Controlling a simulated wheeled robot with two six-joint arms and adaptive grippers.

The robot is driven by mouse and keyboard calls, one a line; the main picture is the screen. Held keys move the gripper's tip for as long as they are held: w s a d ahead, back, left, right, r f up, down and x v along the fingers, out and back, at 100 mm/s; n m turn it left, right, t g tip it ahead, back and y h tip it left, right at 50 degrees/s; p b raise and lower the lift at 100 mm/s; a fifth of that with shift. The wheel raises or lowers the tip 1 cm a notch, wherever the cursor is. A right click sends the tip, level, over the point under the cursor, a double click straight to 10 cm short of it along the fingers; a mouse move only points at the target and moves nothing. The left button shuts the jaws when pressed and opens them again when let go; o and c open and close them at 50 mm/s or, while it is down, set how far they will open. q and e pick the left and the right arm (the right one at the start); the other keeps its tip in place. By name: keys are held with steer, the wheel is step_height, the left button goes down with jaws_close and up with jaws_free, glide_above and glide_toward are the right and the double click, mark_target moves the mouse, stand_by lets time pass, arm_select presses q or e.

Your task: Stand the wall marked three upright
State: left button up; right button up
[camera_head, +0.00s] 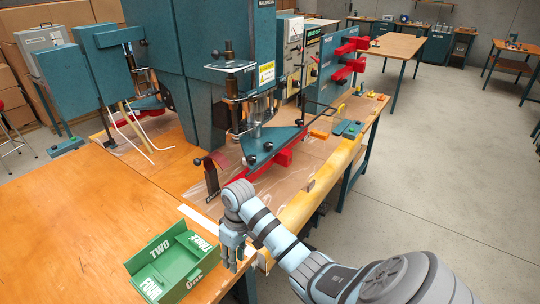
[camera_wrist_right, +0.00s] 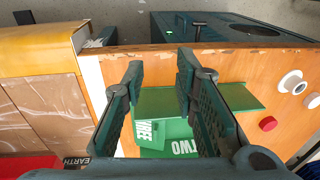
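A green folding box (camera_head: 170,268) lies on the orange table, its walls lettered TWO, THREE, FOUR and ONE. The wall marked three (camera_head: 202,243) is on its right side, towards my gripper; its exact tilt is hard to tell. The wall marked two (camera_head: 155,249) is at the back left. My right gripper (camera_head: 232,258) is just right of the box, pointing down, apart from it in the head view. In the right wrist view my gripper (camera_wrist_right: 160,75) is open and empty, with the green box (camera_wrist_right: 180,103) beyond; one finger partly hides the word THREE. My left gripper is out of view.
A teal machine (camera_head: 205,75) with red clamps stands behind on the bench (camera_head: 340,165). The orange table (camera_head: 70,215) is clear left of the box. The table edge and a drop to the floor lie right of my right gripper. A red knob (camera_wrist_right: 268,123) shows in the wrist view.

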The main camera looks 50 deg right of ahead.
steer(key=s+a+f, duration=0.1)
steer(key=s+f, duration=0.2)
steer(key=s, duration=0.2)
steer(key=s+a+f+t+h, duration=0.1)
steer(key=s+a+f, duration=0.1)
steer(key=s, duration=0.4)
steer(key=shift+s+a+f+t+h, duration=0.15)
steer(key=shift+a+f+t+h, duration=0.15)
steer(key=shift+f, duration=0.15)
